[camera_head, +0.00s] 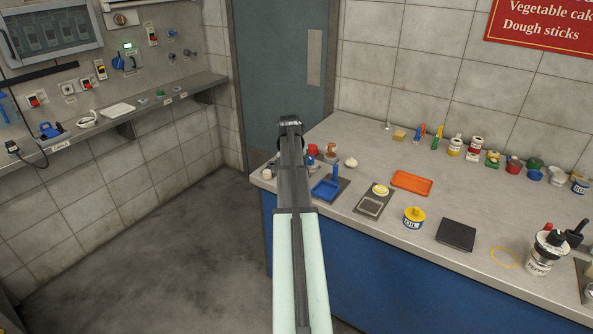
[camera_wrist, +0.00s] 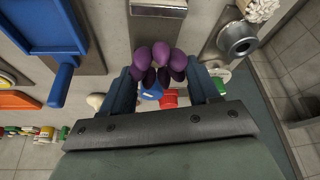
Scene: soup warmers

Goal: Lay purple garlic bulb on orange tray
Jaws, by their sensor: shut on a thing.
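The purple garlic bulb (camera_wrist: 158,60) is a cluster of dark purple cloves. In the wrist view it sits between the two fingers of my gripper (camera_wrist: 160,82), which is shut on it. The orange tray (camera_head: 412,182) is a shallow rectangle lying flat on the counter, right of my arm in the head view; its visible surface is empty. An orange edge of it (camera_wrist: 16,101) shows at the left of the wrist view. In the head view my own arm hides the gripper and the bulb.
Near the tray stand a blue tool on a dark board (camera_head: 326,188), a scale-like device (camera_head: 374,200), a yellow-topped oil tin (camera_head: 413,218) and a white bulb (camera_head: 351,162). A black plate (camera_head: 456,234) lies further right. Jars line the wall.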

